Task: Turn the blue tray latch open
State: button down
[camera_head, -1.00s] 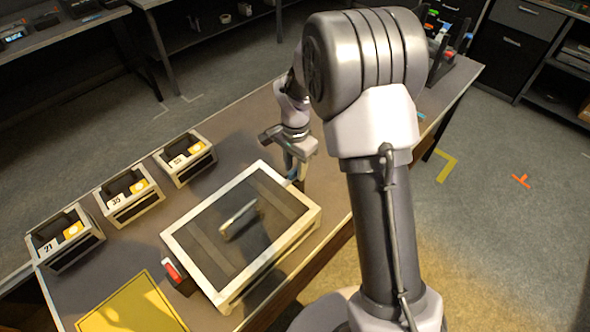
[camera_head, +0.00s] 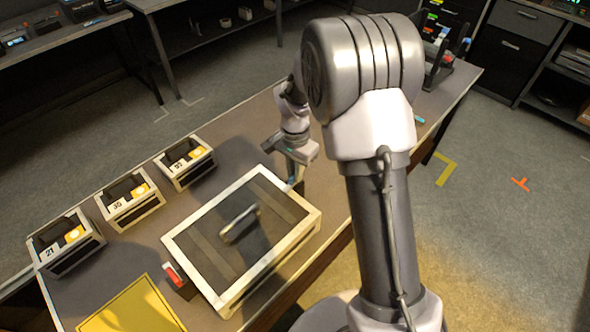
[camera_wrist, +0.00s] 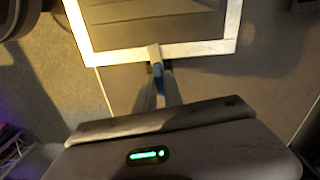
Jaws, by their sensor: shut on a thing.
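A shallow tray with a pale rim (camera_head: 213,203) and a dark lid with a handle (camera_head: 240,224) lies on the bench. My gripper (camera_wrist: 157,70) is at the tray's far right end, pointing down beside the rim. Its fingers are closed on the blue tray latch (camera_wrist: 154,54), which they mostly hide; only a small pale end shows between the fingertips, against the tray rim (camera_wrist: 205,48). In the head view the latch is too small and covered to read its angle. A red latch (camera_head: 172,272) sits at the tray's opposite, near left end.
Several small numbered bins, one of them marked 21 (camera_head: 65,243), stand in a row left of the tray. A yellow mat (camera_head: 132,308) lies at the near left. A dark rack (camera_head: 442,65) stands at the bench's far end. Bench between it and my gripper looks mostly clear.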

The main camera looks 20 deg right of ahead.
jog(key=n+p, duration=0.2)
jog(key=n, duration=0.2)
jog(key=shift+r, duration=0.1)
jog(key=n+p, duration=0.1)
jog(key=n, duration=0.3)
jog(key=shift+p, duration=0.3)
jog(key=n+p, duration=0.1)
jog(key=n, duration=0.3)
jog(key=shift+n+p, duration=0.3)
jog(key=shift+p, duration=0.05)
jog(key=shift+n+p, duration=0.65)
jog(key=shift+n, duration=1.25)
jog(key=c, duration=1.5)
grip_release()
jog(key=shift+o, duration=0.2)
